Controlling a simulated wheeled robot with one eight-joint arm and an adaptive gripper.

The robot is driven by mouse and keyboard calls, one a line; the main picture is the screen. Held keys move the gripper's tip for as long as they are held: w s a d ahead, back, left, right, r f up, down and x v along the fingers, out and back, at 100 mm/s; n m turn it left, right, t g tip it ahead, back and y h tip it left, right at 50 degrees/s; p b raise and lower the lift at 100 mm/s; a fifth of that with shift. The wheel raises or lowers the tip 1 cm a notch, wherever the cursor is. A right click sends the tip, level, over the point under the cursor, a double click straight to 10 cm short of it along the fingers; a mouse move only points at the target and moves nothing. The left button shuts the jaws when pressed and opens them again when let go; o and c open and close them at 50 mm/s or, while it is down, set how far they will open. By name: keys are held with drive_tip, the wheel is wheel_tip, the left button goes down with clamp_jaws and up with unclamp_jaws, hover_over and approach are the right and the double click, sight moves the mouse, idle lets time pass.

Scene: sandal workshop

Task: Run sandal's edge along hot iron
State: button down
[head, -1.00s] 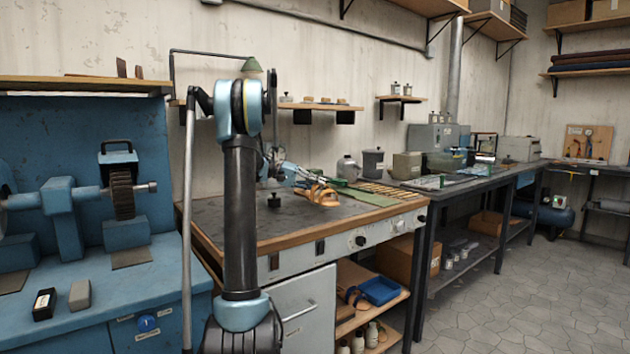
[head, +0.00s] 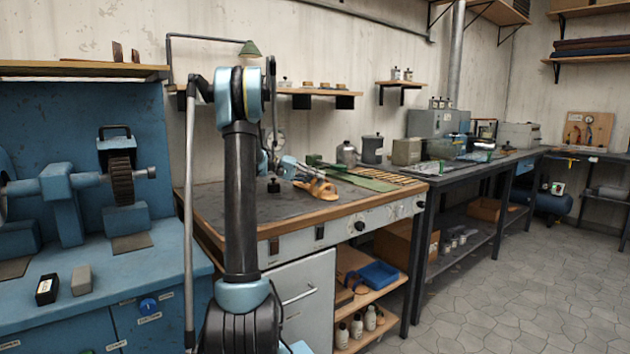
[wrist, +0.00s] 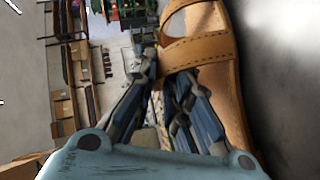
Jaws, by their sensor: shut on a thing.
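A tan sandal (head: 317,187) with wide straps is held at the end of my arm over the right part of the workbench top (head: 225,203). My gripper (head: 296,172) is shut on it. In the wrist view the sandal (wrist: 212,75) fills the right of centre, with its stitched strap at the fingertips of my gripper (wrist: 166,76). The exact grip point is partly hidden by the fingers. A small black upright fixture (head: 273,186) stands on the bench left of the sandal; I cannot tell whether it is the hot iron. Whether the sandal touches the bench is unclear.
A green mat (head: 366,181) and slatted wood (head: 395,177) lie right of the sandal. A metal canister (head: 346,154) stands behind. A blue grinding machine (head: 85,205) is at the left. Knobs line the bench front. Open floor (head: 500,285) lies at the right.

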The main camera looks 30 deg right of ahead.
drive_tip(key=shift+w+d, duration=0.1)
drive_tip(key=shift+d, duration=0.9)
idle(1.5)
drive_tip(key=shift+w+a+m+g, duration=0.3)
drive_tip(key=shift+w+a+g, duration=0.1)
drive_tip(key=shift+w+a, duration=0.4)
idle(1.0)
drive_tip(key=shift+w+a, duration=0.15)
drive_tip(key=shift+w, duration=1.15)
drive_tip(key=shift+w+a, duration=0.15)
drive_tip(key=shift+w, duration=1.1)
idle(1.2)
